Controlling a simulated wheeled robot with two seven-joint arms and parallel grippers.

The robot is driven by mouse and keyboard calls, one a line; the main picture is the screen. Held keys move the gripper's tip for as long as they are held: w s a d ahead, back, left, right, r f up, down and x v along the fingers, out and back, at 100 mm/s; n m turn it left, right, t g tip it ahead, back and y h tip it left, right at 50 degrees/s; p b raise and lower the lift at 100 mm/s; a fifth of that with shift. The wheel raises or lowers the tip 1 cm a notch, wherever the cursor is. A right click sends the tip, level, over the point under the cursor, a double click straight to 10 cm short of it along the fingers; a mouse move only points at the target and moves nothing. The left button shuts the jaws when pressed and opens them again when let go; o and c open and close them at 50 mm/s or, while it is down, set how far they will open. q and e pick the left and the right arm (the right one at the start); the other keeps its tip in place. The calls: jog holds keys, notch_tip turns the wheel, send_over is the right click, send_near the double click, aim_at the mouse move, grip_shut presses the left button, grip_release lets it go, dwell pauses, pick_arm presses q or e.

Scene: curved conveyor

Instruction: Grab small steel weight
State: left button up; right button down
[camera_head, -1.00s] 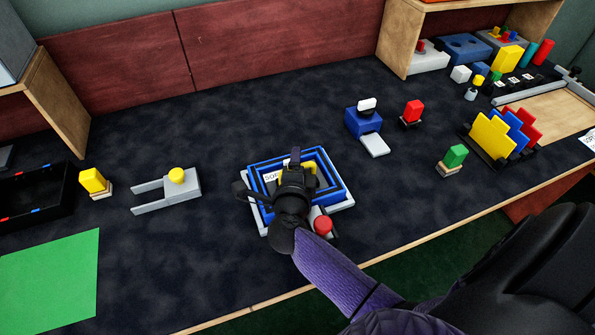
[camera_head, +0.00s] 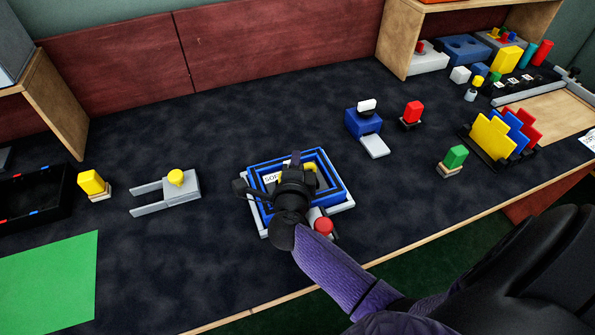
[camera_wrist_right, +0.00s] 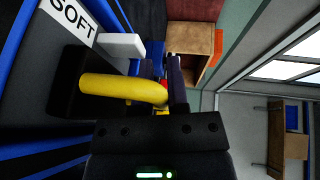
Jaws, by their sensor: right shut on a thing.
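My right gripper (camera_head: 297,172) is over the blue-framed tray (camera_head: 338,187), reaching in from the front. It is shut on a yellow curved handle (camera_head: 311,168), most of which it hides in the head view. The handle also shows in the right wrist view (camera_wrist_right: 115,88), close to the dark finger and above a black part. A white label (camera_head: 271,177) reading "SOFT" in the wrist view lies beside it. I cannot tell whether the handle belongs to the steel weight. A small grey piece (camera_head: 470,95) stands at the back right. My left gripper is not in view.
A red knob (camera_head: 323,226) is at the tray's front corner. A grey fork-shaped piece (camera_head: 150,197) with a yellow knob lies left. The mat between tray and fork is clear.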

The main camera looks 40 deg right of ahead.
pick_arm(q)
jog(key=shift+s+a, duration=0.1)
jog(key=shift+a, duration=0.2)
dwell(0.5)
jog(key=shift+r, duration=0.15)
pick_arm(e)
jog(key=shift+r, duration=0.1)
